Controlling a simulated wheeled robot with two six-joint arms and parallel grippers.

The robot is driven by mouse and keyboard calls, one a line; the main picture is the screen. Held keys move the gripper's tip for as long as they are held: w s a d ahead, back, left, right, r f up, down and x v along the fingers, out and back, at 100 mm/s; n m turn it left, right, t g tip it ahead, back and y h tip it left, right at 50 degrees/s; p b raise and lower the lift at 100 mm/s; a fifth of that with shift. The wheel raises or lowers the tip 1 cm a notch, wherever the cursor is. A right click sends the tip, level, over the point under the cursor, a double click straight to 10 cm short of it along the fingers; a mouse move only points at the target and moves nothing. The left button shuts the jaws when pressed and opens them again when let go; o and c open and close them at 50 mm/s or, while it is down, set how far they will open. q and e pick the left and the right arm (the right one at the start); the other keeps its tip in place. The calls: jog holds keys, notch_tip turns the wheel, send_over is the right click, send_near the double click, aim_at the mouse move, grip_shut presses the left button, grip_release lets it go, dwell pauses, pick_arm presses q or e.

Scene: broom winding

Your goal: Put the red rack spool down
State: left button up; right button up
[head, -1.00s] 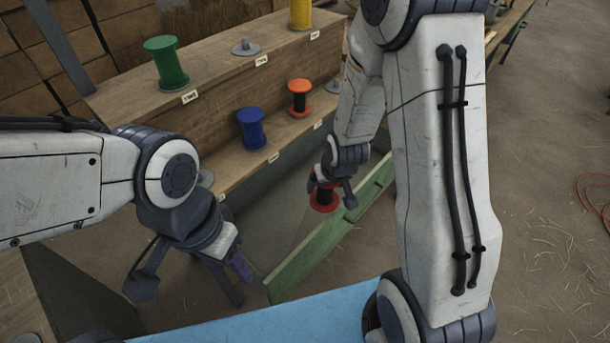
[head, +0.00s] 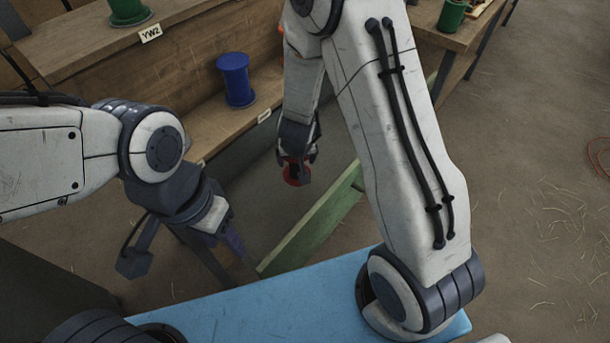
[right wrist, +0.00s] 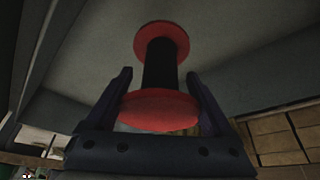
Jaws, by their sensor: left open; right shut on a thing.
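The red rack spool (right wrist: 160,112) has red end discs and a dark wound middle. In the right wrist view it stands between the two fingers of my right gripper (right wrist: 163,100), which is shut on it. In the head view the red spool (head: 293,179) is partly hidden by my right gripper (head: 297,165), and it hangs in front of the lower step of the rack. My left gripper (head: 195,255) is open and empty at the lower left, over the dark floor area.
A blue spool (head: 236,80) stands on the rack's lower step (head: 205,130). A green spool (head: 128,10) stands on the upper step above a YW2 label. A green board (head: 312,225) lies beside my right gripper. Another green spool (head: 452,15) stands on a table at the back right.

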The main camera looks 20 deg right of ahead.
aim_at(298, 169)
pick_arm(q)
notch_tip(298, 169, down, 6)
jog(key=b, duration=0.5)
jog(key=shift+f, duration=0.15)
pick_arm(e)
notch_tip(298, 169, down, 8)
jog(key=shift+f, duration=0.25)
jog(key=shift+f, duration=0.2)
jog(key=o, duration=1.4)
pick_arm(q)
jog(key=shift+f, duration=0.1)
pick_arm(e)
jog(key=shift+s, duration=0.1)
jog(key=shift+r, duration=0.35)
jog(key=p+v, duration=0.6)
jog(key=v, duration=0.5)
jog(key=shift+a, duration=0.1)
pick_arm(q)
notch_tip(298, 169, up, 7)
jog(key=shift+f, duration=0.15)
pick_arm(e)
jog(key=shift+s+r, duration=0.1)
jog(key=shift+r, duration=0.2)
